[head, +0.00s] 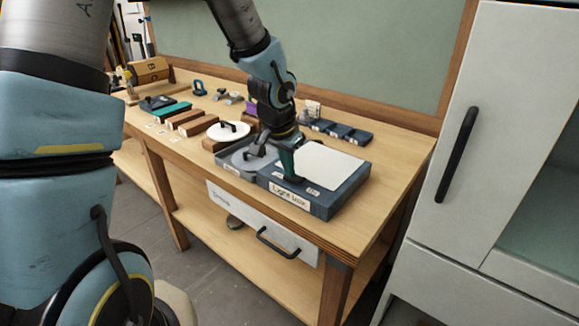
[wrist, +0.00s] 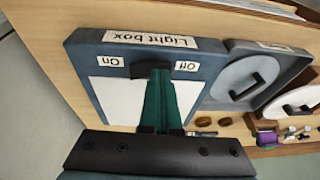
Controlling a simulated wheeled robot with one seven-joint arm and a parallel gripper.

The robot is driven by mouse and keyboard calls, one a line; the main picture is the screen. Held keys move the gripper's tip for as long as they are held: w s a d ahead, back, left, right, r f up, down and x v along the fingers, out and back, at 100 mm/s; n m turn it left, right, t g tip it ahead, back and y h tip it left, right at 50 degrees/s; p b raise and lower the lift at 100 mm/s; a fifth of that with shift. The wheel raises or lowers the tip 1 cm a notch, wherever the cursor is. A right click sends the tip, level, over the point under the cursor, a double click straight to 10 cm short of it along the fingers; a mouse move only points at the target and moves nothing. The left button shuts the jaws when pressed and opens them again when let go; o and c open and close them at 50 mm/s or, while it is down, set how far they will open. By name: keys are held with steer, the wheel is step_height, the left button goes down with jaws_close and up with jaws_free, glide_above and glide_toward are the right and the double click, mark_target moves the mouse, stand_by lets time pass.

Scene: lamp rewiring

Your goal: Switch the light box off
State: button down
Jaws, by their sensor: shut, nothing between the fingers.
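The light box (head: 345,193) is a blue-grey box with a white top panel (head: 322,165), near the right end of the workbench. In the wrist view, the light box (wrist: 85,48) shows upside down, with its name label, an "On" label (wrist: 112,62) and an "Off" label (wrist: 187,66). A dark switch (wrist: 138,69) sits between these two labels, partly hidden by my fingertips. My gripper (head: 291,178), with green fingers, is shut and empty, pointing down at the switch; it also shows in the wrist view (wrist: 158,75). I cannot tell whether it touches the switch, or which way the switch is set.
A grey tray (head: 228,165) with a round lid and handle stands left of the light box. Several dark blocks (head: 340,130) lie behind it. A drawer (head: 228,205) is under the workbench (head: 385,165). A tall white cabinet (head: 470,70) stands at the right.

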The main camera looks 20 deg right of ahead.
mark_target(295, 180)
steer(key=shift+s+f, duration=0.1)
steer(key=shift+f, duration=0.05)
steer(key=shift+s+d+b, duration=0.35)
steer(key=shift+s, duration=0.35)
steer(key=shift+d+r+p, duration=0.1)
steer(key=shift+r+p, duration=0.45)
steer(key=shift+r, duration=0.1)
step_height(295, 180, up, 4)
steer(key=p, duration=0.3)
steer(key=shift+s, duration=0.1)
steer(key=b+v, duration=0.1)
steer(key=v, duration=0.8)
steer(key=shift+w, duration=0.2)
steer(key=shift+a+f+b, duration=0.1)
steer(key=shift+a+b, duration=0.15)
steer(key=shift+b, duration=0.15)
